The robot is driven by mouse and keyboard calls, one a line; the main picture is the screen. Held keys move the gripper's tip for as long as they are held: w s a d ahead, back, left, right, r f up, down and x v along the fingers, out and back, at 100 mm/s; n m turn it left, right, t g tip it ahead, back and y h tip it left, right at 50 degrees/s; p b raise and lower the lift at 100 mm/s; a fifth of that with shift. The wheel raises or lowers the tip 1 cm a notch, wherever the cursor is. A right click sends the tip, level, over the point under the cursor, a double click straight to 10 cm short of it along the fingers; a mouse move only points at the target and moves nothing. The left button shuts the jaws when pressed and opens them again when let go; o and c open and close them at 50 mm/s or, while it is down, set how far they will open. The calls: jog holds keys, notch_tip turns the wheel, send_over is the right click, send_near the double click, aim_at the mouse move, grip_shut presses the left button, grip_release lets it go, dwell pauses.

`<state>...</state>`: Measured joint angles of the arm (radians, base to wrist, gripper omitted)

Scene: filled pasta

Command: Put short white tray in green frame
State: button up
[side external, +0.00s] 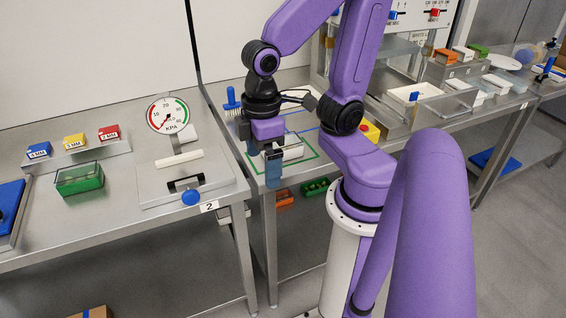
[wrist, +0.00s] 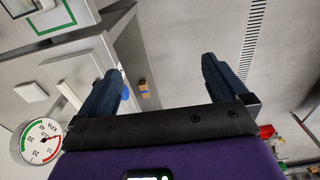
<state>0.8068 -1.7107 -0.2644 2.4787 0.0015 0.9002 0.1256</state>
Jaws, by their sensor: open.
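The green frame (side external: 312,163) is an outline on the middle bench, partly hidden behind my gripper; its corner also shows at the top left of the wrist view (wrist: 68,14). A pale grey-white object (side external: 293,150) lies within the outline; I cannot tell if it is a tray. White trays (side external: 415,93) stand on the right bench, with smaller pale ones (side external: 497,84) farther right; I cannot tell which is the short one. My gripper (side external: 273,170) points down at the front edge of the middle bench. In the wrist view its fingers (wrist: 163,86) are apart with nothing between them.
A pressure gauge (side external: 167,115) with a white bar (side external: 180,159) and blue knob stands on the left bench. A green bin (side external: 79,178) and small coloured blocks sit farther left. A yellow box (side external: 369,132) is behind my arm. A gap separates the left and middle benches.

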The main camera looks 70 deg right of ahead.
jog(key=s+n, duration=0.1)
jog(key=s, duration=0.1)
jog(key=s+n, duration=0.2)
jog(key=shift+s+a+r+n, duration=0.1)
jog(key=shift+s+a+n, duration=0.1)
jog(key=shift+n, duration=0.1)
dwell(1.1)
